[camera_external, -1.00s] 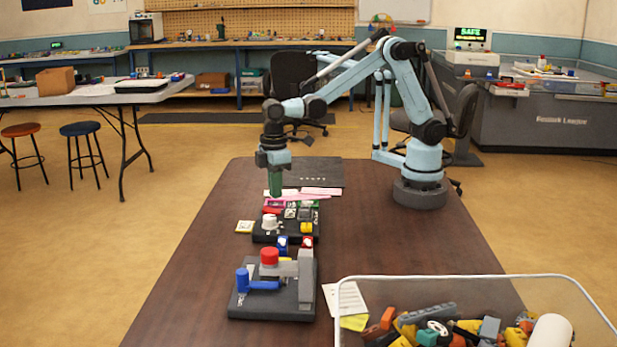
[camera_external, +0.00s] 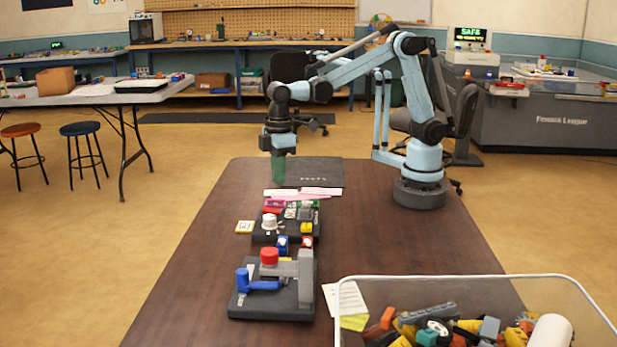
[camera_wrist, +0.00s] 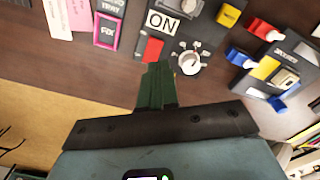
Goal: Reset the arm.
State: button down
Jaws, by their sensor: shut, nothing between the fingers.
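My gripper (camera_external: 279,168) is the green-fingered end of my light blue arm. In the external view it hangs pointing down above the far part of the brown table (camera_external: 390,250), near a dark flat mat (camera_external: 318,172). Its green fingers (camera_wrist: 156,86) are together and hold nothing in the wrist view. The gripper appears clear of the panel.
Small coloured blocks and cards lie around the panel. A clear bin (camera_external: 480,277) of mixed parts is at front right. The table's right side is mostly bare.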

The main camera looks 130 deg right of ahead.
jog(key=s+a+r+n+t, duration=0.1)
jog(key=s+a+t, duration=0.2)
jog(key=s+a, duration=0.2)
jog(key=s+a+r+n+t, duration=0.1)
jog(key=s+a, duration=0.4)
jog(key=a, duration=0.6)
jog(key=r+t, duration=0.1)
jog(key=t, duration=0.1)
jog(key=shift+s+n+t, duration=0.3)
jog(key=shift+n+t, duration=0.1)
